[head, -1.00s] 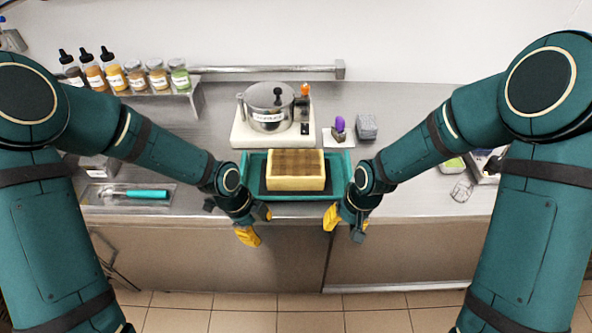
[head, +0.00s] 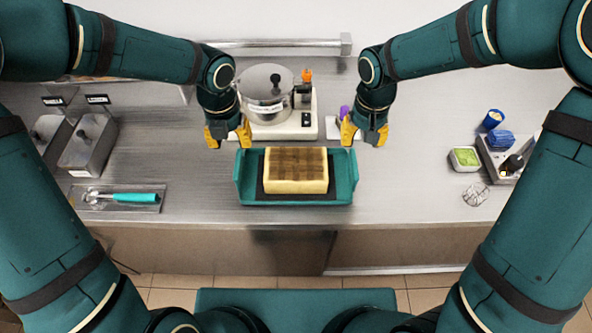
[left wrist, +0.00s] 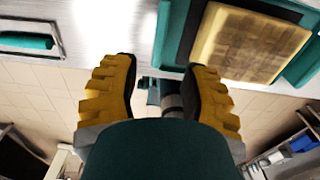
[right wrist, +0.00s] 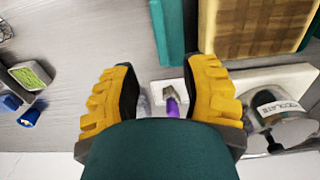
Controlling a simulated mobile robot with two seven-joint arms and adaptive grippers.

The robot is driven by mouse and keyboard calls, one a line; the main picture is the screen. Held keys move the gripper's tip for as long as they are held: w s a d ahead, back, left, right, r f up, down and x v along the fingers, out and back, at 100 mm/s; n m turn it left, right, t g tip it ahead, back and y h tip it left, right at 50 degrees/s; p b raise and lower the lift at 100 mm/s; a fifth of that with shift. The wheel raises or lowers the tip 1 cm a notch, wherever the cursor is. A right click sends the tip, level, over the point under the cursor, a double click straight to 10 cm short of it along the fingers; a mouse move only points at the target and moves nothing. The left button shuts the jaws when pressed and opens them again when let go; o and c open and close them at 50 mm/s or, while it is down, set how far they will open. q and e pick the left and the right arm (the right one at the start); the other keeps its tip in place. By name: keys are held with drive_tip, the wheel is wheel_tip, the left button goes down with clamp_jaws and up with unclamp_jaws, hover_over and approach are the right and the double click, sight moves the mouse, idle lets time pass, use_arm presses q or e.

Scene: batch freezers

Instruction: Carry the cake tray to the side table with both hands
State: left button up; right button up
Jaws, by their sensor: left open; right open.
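The teal cake tray (head: 300,200) lies flat on the steel counter with a yellow, brown-topped cake (head: 297,171) on it. My left gripper (head: 228,135) is open and empty above the counter, just behind the tray's left end. My right gripper (head: 364,134) is open and empty just behind the tray's right end. Neither touches the tray. In the left wrist view the open fingers (left wrist: 163,90) show with the tray (left wrist: 172,35) at their right. In the right wrist view the fingers (right wrist: 165,90) are apart, with the tray (right wrist: 167,30) beyond them. No side table is identifiable.
A steel pot (head: 266,90) on a white base (head: 280,126) stands behind the tray. Steel bins (head: 88,145) and a teal-handled scoop (head: 138,197) are at left. A green-filled tub (head: 465,158) and a caddy (head: 502,160) are at right. Counter beside the tray is clear.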

sight(241, 173)
use_arm(q)
drive_tip(key=shift+f, duration=0.1)
use_arm(e)
drive_tip(key=shift+f, duration=0.1)
use_arm(q)
wheel_tip(241, 173, down, 14)
drive_tip(key=shift+r, duration=0.2)
use_arm(e)
wheel_tip(241, 173, down, 14)
drive_tip(key=shift+r, duration=0.2)
use_arm(q)
clamp_jaws()
use_arm(e)
clamp_jaws()
